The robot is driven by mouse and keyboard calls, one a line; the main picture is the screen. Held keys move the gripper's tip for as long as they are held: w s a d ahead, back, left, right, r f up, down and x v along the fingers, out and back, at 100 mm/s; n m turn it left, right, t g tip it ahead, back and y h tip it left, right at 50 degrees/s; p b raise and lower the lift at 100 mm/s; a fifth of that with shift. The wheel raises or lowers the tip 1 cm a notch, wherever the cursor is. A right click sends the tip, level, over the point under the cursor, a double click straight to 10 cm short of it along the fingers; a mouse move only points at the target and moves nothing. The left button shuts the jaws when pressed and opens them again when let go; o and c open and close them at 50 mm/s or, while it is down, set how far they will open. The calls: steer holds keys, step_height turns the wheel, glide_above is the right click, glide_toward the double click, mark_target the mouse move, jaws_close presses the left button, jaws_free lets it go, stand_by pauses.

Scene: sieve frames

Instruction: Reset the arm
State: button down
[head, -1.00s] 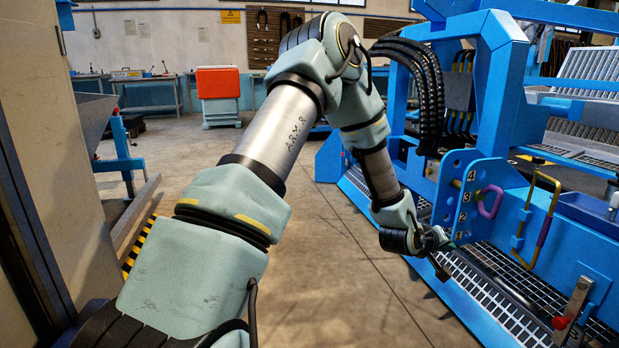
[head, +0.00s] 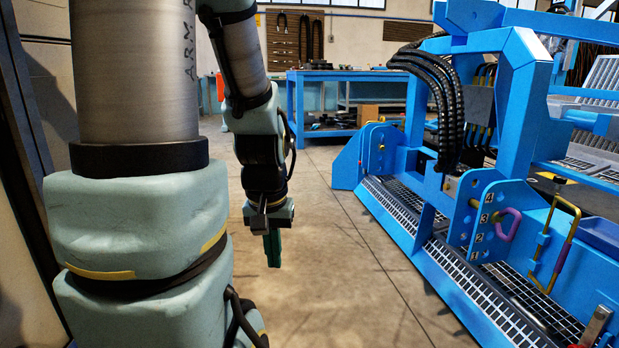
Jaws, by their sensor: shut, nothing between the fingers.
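My arm stands upright at the left of the head view, and its forearm hangs down left of the middle. My gripper (head: 272,250) is at its end, pointing down over open floor. Its green fingers are together with nothing between them. The gripper is well to the left of the blue machine (head: 505,215) and apart from it.
The blue machine has a purple-handled pin (head: 509,225) beside numbered holes, a yellow handle (head: 556,243) and black hoses (head: 445,95). A blue workbench (head: 345,77) stands behind. The concrete floor (head: 335,260) between my arm and the machine is clear.

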step_height(320, 180, up, 36)
steer(key=p, duration=3.4)
